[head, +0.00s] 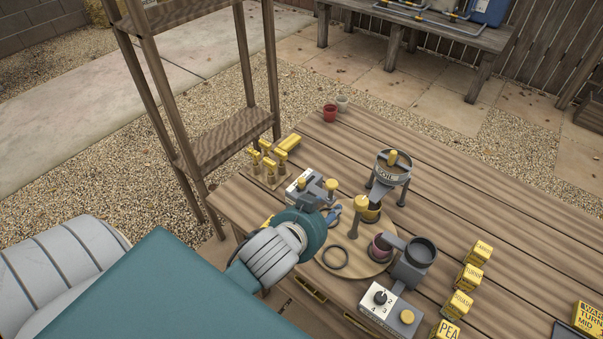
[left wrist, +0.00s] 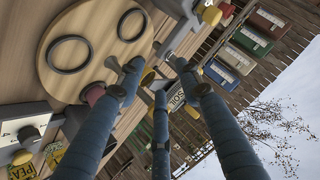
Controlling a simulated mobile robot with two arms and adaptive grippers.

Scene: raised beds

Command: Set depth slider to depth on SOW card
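A grey device with a white scale face and yellow knobs (head: 309,187), which looks like the depth slider unit, stands on the wooden table. Part of a similar grey piece with a yellow knob shows in the left wrist view (left wrist: 211,15). My left gripper (left wrist: 158,80) has its blue fingers spread, with nothing held between them. In the head view its teal wrist (head: 295,232) is just in front of the device and hides part of it. A yellow card (head: 588,318) at the lower right edge reads partly "TURN" and "MID"; I cannot tell whether it is the SOW card.
A round wooden board (head: 330,238) with dark rings and pots lies beside my gripper. The SOIL hopper (head: 393,168) stands behind it. A dial box (head: 388,310) and several yellow seed boxes (head: 468,278) stand to the right.

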